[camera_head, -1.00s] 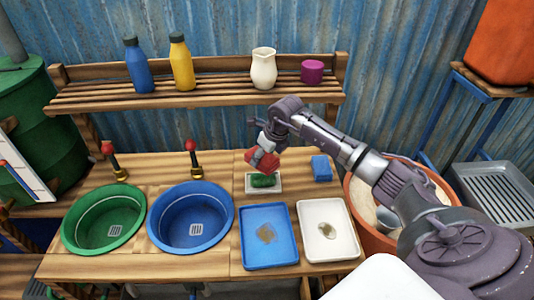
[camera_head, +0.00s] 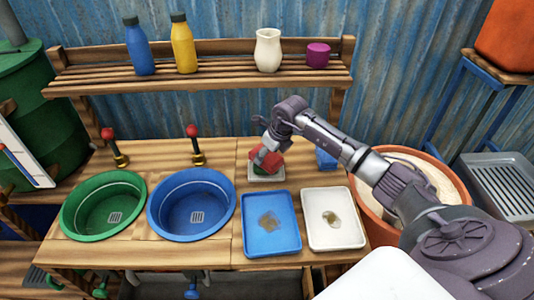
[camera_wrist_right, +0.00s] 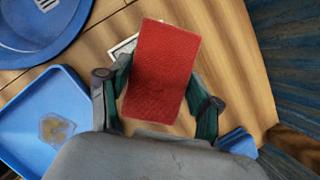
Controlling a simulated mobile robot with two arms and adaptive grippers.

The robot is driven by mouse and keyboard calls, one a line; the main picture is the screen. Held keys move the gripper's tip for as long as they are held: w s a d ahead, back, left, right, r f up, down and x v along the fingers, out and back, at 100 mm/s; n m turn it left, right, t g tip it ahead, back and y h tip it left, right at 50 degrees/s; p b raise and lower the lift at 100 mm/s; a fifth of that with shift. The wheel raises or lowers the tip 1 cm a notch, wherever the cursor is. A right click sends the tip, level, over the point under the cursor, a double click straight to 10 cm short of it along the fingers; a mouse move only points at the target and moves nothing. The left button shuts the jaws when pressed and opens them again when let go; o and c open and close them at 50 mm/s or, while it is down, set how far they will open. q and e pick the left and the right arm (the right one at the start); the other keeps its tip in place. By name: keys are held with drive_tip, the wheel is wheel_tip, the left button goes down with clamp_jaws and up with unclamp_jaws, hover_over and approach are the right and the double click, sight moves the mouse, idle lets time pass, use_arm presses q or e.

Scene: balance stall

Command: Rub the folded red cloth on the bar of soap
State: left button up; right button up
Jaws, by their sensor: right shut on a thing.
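The folded red cloth (camera_head: 268,158) is held by my right gripper (camera_head: 262,154). In the right wrist view the red cloth (camera_wrist_right: 162,72) sits between the two fingers (camera_wrist_right: 160,100). The green bar of soap (camera_head: 262,170) lies on a small white dish (camera_head: 266,178) directly below the cloth and is mostly hidden by it. The cloth is at or just above the soap; I cannot tell whether they touch. In the wrist view the cloth hides the soap, and only a corner of the dish (camera_wrist_right: 122,48) shows. My left gripper is not in view.
A blue block (camera_head: 326,158) lies right of the dish. A blue tray (camera_head: 271,251) and a white tray (camera_head: 334,243) are in front. Green (camera_head: 69,217) and blue (camera_head: 154,215) basins stand left. A shelf (camera_head: 200,84) with bottles runs behind. An orange tub (camera_head: 378,222) stands right.

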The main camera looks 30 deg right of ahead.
drive_tip(key=shift+f, duration=0.1)
idle(0.3)
drive_tip(key=shift+f+b, duration=0.45)
drive_tip(key=shift+b, duration=0.05)
idle(1.3)
drive_tip(key=shift+r+p, duration=2.25)
drive_tip(key=shift+r, duration=1.3)
